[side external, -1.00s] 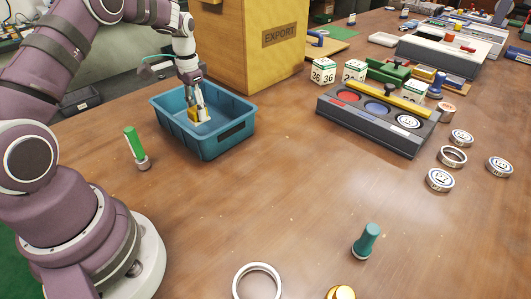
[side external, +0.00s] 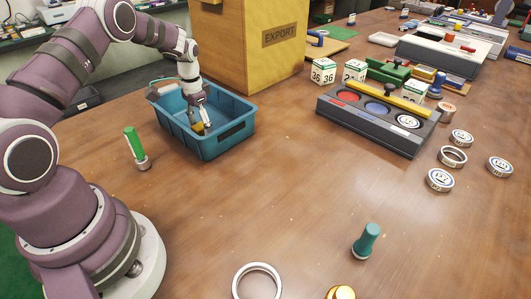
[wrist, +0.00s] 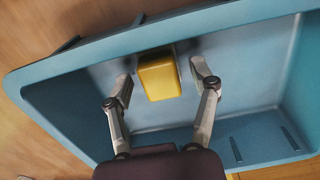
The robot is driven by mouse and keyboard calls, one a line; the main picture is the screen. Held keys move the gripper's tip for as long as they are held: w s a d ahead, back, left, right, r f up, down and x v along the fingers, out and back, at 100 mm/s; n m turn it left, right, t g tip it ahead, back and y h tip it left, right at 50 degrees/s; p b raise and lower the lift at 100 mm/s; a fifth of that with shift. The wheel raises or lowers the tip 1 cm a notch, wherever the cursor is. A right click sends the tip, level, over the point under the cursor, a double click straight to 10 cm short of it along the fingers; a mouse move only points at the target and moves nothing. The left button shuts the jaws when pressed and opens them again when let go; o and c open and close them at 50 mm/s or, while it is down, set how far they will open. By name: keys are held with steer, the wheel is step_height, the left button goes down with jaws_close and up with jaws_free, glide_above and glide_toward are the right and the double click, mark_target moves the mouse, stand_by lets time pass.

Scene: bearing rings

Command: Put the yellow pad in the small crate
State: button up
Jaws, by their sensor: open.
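The small crate is a blue open-topped bin (side external: 233,143) on the wooden table, left of centre in the side view; its inside fills much of the wrist view (wrist: 255,140). The yellow pad (wrist: 159,76) is inside the crate, near one long wall in the wrist view. In the side view only a small part of the pad (side external: 197,128) shows beside the fingers. My gripper (wrist: 164,80) is open, reaching down into the crate, with one finger on each side of the pad and a visible gap on both sides. It also shows in the side view (side external: 203,122).
A wooden EXPORT box (side external: 250,50) stands directly behind the crate. A green-handled stamp (side external: 134,146) stands to its left. A dark tray with coloured discs (side external: 375,125) and several bearing rings lie to the right.

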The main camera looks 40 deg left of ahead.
mark_target(200, 126)
steer(key=s+d+r+t, duration=0.1)
steer(key=d+r, duration=0.2)
steer(key=r, duration=0.6)
steer(key=d+r+t, duration=0.1)
steer(key=d+r, duration=0.2)
steer(key=r, duration=0.6)
steer(key=s+d+r+t, duration=0.1)
steer(key=s+d+t, duration=0.2)
steer(key=s+d, duration=0.8)
steer(key=shift+s+r+t, duration=0.25)
steer(key=shift+s+t, duration=0.05)
steer(key=shift+s, duration=0.2)
